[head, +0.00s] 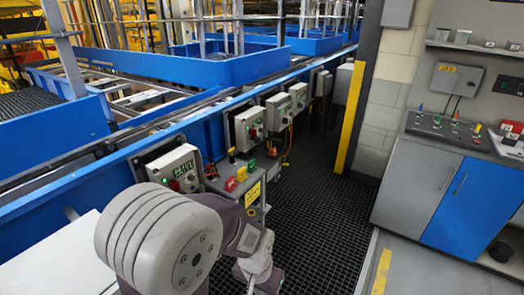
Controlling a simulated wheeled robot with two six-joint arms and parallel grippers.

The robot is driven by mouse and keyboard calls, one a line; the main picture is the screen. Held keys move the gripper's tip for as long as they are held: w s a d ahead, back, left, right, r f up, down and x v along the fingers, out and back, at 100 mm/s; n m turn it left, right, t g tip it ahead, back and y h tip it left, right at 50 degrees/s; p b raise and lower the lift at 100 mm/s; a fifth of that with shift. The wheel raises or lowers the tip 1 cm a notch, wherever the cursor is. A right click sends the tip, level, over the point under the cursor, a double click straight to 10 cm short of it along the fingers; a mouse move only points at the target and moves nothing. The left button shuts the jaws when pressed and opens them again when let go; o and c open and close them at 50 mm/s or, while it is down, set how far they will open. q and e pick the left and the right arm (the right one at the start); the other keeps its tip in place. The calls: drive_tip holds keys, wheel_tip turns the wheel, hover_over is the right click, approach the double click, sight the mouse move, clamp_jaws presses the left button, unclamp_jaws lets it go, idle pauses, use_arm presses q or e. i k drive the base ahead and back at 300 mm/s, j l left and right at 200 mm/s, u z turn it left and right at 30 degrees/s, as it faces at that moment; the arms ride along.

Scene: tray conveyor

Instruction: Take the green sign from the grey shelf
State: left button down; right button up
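The grey shelf (219,185) is a small stand against the conveyor's side, left of the picture's middle. A small green sign (251,166) stands at its far end, behind a yellow sign (241,174) and a red sign (230,184). My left arm comes in from the lower left and covers part of the shelf's lower front. My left gripper (263,277) hangs low, below and nearer than the shelf, apart from the signs. Its fingers are small and partly hidden, so their opening is unclear. My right gripper is not in view.
A yellow label (252,194) is on the shelf's front. Grey control boxes (248,127) line the blue conveyor (190,130). Dark grating floor (320,215) is free to the right. A grey and blue cabinet (440,195) stands at far right.

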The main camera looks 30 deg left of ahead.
sight(251, 168)
drive_tip(key=i+j+u, duration=0.1)
drive_tip(key=i+u, duration=0.6)
drive_tip(key=u, duration=0.15)
drive_tip(key=i+l+u, duration=0.1)
drive_tip(key=i+u, duration=0.2)
drive_tip(key=u, duration=0.15)
drive_tip(key=i+l+u, duration=0.25)
drive_tip(key=u, duration=0.2)
drive_tip(key=i+j+u, duration=0.15)
drive_tip(key=i+u, duration=0.15)
drive_tip(key=i, duration=0.55)
